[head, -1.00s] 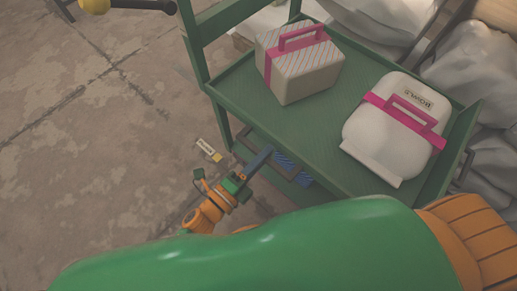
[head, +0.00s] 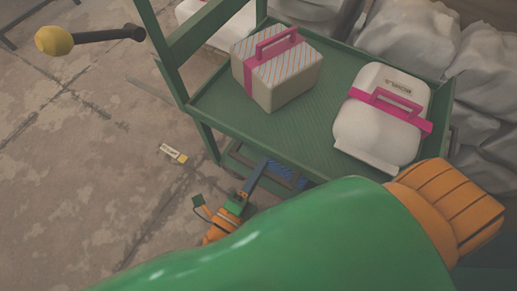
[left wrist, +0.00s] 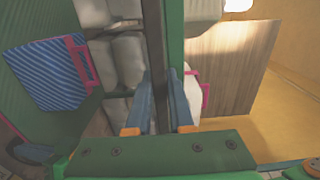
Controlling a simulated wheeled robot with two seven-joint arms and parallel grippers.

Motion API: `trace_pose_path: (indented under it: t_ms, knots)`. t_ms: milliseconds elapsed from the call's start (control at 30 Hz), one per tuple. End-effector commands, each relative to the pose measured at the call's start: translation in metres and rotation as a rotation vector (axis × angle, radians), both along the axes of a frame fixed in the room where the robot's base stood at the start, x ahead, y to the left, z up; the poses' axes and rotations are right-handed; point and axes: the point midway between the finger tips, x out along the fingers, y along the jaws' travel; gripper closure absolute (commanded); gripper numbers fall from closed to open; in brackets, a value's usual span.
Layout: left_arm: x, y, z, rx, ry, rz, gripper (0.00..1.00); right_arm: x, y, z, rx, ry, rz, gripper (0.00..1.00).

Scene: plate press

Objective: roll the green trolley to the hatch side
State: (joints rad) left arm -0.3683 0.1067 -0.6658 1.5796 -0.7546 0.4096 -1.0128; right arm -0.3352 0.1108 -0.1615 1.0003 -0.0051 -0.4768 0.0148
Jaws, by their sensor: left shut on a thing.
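The green trolley (head: 310,120) stands in the middle and right of the head view, with an upright frame at its left end. A box with a striped lid (head: 276,68) and a white rounded box (head: 381,113), both with pink straps and handles, sit on its top shelf. My left gripper (head: 263,168) is at the trolley's near side, just below the top shelf. In the left wrist view its blue fingers (left wrist: 162,92) are shut on a bar of the trolley (left wrist: 176,35). My green and orange arm hides part of the near side. My right gripper is not in view.
A dark rod with a yellow knob (head: 54,41) shows at upper left. Pale sacks (head: 400,37) crowd behind and right of the trolley. A small label (head: 173,153) lies on the floor. The concrete floor (head: 80,180) at left is mostly clear.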

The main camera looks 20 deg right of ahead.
Motion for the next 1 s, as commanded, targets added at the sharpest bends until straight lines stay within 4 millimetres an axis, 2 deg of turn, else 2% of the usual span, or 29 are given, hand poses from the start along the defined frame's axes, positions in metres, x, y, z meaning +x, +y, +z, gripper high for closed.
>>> trace_pose_path:
  t_ms: [267,300,400,700,1000]
  knots:
    - [-0.004,-0.002,-0.002,0.0,0.006,-0.008,1.0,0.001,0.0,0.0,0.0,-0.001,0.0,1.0]
    - [-0.004,-0.002,-0.002,0.0,0.007,-0.009,0.72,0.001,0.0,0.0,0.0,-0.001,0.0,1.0]
    - [-0.003,-0.002,-0.002,-0.001,0.006,-0.008,0.5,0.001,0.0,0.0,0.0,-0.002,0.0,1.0]
    - [-0.004,0.002,-0.001,-0.001,0.006,-0.005,0.5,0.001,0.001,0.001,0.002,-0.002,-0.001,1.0]
    - [-0.039,0.048,-0.001,0.0,0.009,-0.006,0.5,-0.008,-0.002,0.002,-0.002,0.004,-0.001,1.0]
